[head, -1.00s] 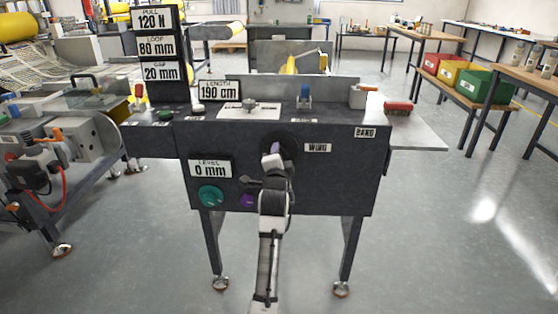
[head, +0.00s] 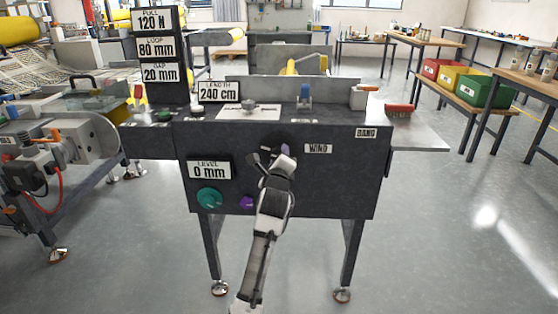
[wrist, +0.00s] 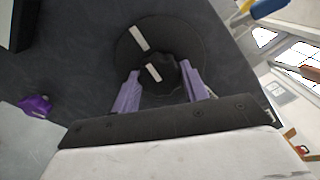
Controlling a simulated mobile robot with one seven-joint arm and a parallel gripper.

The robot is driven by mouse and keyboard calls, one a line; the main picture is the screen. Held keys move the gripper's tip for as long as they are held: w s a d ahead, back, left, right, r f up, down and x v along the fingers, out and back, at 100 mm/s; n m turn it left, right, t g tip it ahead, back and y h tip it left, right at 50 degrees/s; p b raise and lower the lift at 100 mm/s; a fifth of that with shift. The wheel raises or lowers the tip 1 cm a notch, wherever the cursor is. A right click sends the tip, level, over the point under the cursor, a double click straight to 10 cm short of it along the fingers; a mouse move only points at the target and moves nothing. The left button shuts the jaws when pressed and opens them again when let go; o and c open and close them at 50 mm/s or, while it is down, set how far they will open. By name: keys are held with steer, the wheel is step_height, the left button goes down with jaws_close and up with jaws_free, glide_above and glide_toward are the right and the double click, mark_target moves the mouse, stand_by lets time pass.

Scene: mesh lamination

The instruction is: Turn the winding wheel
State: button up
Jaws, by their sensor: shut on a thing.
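The winding wheel is a dark round disc with a knob and white marks, on the front panel left of the WIND label (head: 318,149). In the wrist view, the wheel (wrist: 133,48) fills the upper middle. My gripper (wrist: 160,84) has its two purple fingers on either side of the wheel's dark central knob (wrist: 160,73), shut on it. In the head view my gripper (head: 283,152) and wrist cover much of the wheel. The LENGTH display (head: 219,92) above reads 240 cm.
A green knob (head: 209,197) and a purple knob (head: 247,202) sit low on the panel, left of my arm. The LEVEL display (head: 209,169) reads 0 mm. A red-topped brush (head: 399,110) lies on the right side shelf.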

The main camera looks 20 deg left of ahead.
steer(key=shift+m, duration=1.2)
steer(key=o, duration=1)
